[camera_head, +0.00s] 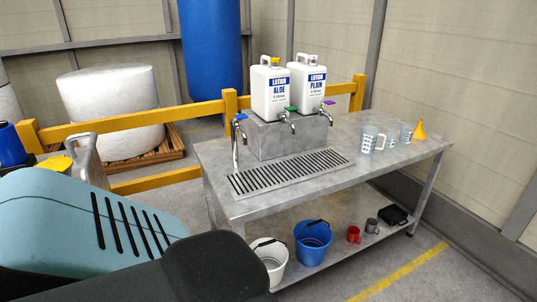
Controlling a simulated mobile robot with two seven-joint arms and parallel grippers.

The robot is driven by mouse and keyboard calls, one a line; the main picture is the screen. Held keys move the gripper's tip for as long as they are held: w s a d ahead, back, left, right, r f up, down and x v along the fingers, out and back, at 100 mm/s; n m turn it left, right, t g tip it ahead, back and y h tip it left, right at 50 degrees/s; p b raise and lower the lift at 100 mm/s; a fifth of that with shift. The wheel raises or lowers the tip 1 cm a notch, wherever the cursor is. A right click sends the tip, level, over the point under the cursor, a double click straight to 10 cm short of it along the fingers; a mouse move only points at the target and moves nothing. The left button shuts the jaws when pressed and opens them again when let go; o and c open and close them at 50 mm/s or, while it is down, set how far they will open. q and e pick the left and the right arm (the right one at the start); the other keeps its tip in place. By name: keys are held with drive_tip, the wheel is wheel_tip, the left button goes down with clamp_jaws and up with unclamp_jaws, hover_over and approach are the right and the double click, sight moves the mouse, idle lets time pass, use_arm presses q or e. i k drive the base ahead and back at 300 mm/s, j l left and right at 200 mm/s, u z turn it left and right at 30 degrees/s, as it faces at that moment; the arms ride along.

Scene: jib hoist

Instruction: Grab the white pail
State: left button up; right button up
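The white pail (267,262) stands upright on the lower shelf of the metal table, at its left end. It has a dark handle and looks empty inside, as far as I can see. My dark arm covers its lower left part. A blue pail (312,243) stands just to its right. Neither of my grippers shows in this view. My arm parts fill the lower left of the picture.
The metal table (215,152) carries a dispenser block, taps, two lotion jugs (271,91), clear measuring jugs and a yellow funnel (419,130). Red (353,234) and grey mugs and a black case (393,215) share the lower shelf. A yellow rail (150,117) runs behind. Floor at right is clear.

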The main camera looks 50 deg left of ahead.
sight(273, 253)
drive_tip(key=u, duration=1.5)
